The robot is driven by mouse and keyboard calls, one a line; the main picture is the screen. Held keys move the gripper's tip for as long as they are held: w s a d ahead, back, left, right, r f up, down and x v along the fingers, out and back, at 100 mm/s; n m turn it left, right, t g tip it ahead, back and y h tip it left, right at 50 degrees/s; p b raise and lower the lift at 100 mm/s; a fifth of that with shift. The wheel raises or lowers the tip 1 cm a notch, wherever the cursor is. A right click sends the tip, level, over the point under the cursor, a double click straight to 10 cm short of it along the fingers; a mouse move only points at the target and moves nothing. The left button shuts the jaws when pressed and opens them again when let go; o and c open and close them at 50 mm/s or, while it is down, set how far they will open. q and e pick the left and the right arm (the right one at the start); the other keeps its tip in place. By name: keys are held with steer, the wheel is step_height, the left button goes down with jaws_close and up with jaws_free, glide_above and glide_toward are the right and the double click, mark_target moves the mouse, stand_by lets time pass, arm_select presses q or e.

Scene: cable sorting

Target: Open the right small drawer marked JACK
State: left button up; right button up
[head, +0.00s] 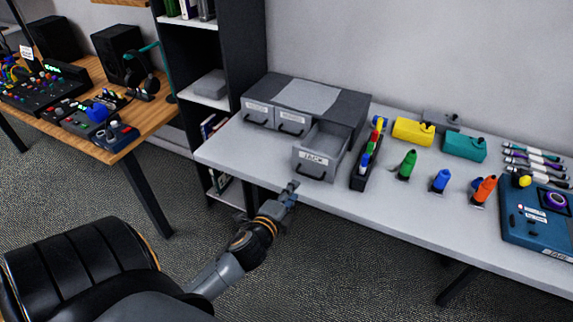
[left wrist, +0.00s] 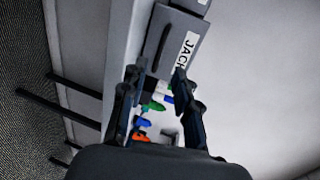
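The right small drawer marked JACK (head: 317,160) stands pulled out from the grey drawer unit (head: 352,100), and its inside shows from above. Its front carries a white JACK label and a dark handle (head: 309,173). In the left wrist view the JACK drawer front (left wrist: 177,45) and its handle (left wrist: 163,50) lie just beyond my fingertips. My left gripper (head: 291,188) is in front of and below the drawer front, near the table's front edge. Its fingers (left wrist: 157,78) are apart with nothing held between them, and they look clear of the handle. My right gripper is not in view.
The left small drawer (head: 258,112) of the unit is shut. A dark rack with coloured connectors (head: 362,165) stands close right of the open drawer. Green (head: 407,165), blue (head: 440,180) and orange (head: 484,190) connectors stand further right on the grey table (head: 235,150).

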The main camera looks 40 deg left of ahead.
arm_select(q)
steer(key=v, duration=0.3)
steer(key=shift+s, duration=0.1)
stand_by(0.4)
steer(key=s+d+f+n+g+h, duration=0.1)
steer(key=s+f+n+g, duration=0.15)
steer(key=f, duration=0.65)
steer(key=s+d+f+n+g, duration=0.1)
steer(key=s+f+g, duration=0.15)
steer(key=f, duration=0.75)
steer(key=s+d+f+n+g+h, duration=0.15)
steer(key=s+f, duration=0.25)
steer(key=f, duration=0.5)
steer(key=s+d+f+n+g, duration=0.3)
steer(key=s+f, duration=0.7)
steer(key=s, duration=0.4)
steer(key=s+d+f+n+g+h, duration=0.1)
steer(key=s+d+f+n+g, duration=0.3)
steer(key=s+f, duration=0.6)
steer(key=s, duration=0.4)
steer(key=shift+f+n+g, duration=0.25)
steer(key=shift+n+g, duration=0.1)
steer(key=shift+n, duration=0.05)
